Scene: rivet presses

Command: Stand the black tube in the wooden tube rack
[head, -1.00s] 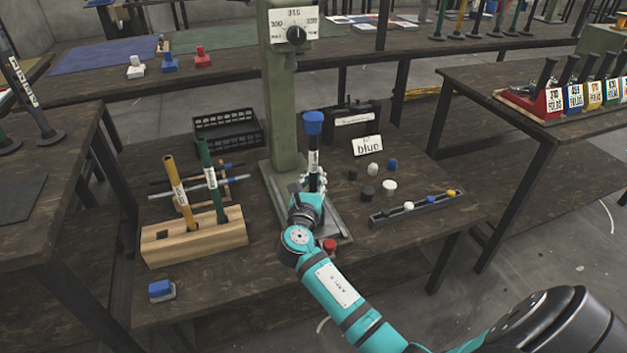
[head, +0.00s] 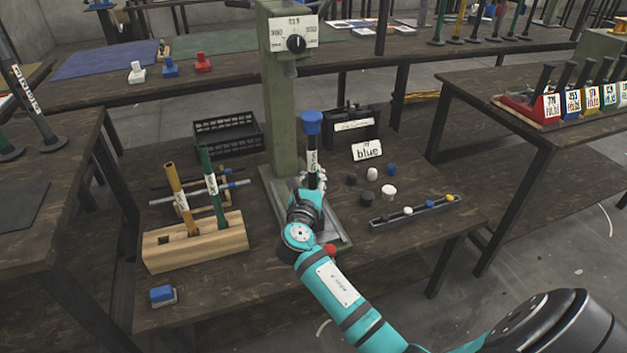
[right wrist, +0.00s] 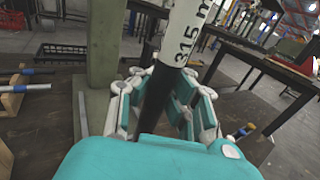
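The black tube (head: 312,148) is upright in front of the green press, with a blue cap (head: 311,123) on top and a white label. The right wrist view shows the tube (right wrist: 155,102) and its label, reading "315 m…", up close. My right gripper (head: 312,182) has its fingers on both sides of the tube's lower part and looks shut on it. The tube's lower end is hidden. The wooden tube rack (head: 195,247) is to the left, with a yellow tube (head: 177,195) and a green tube (head: 210,185) standing in it. My left gripper is not in view.
A black crate (head: 226,132) and a lying tube holder are behind the rack. Loose caps, a "blue" card (head: 367,150) and a narrow tray (head: 380,220) are at right. A blue-and-grey block (head: 163,295) lies in front.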

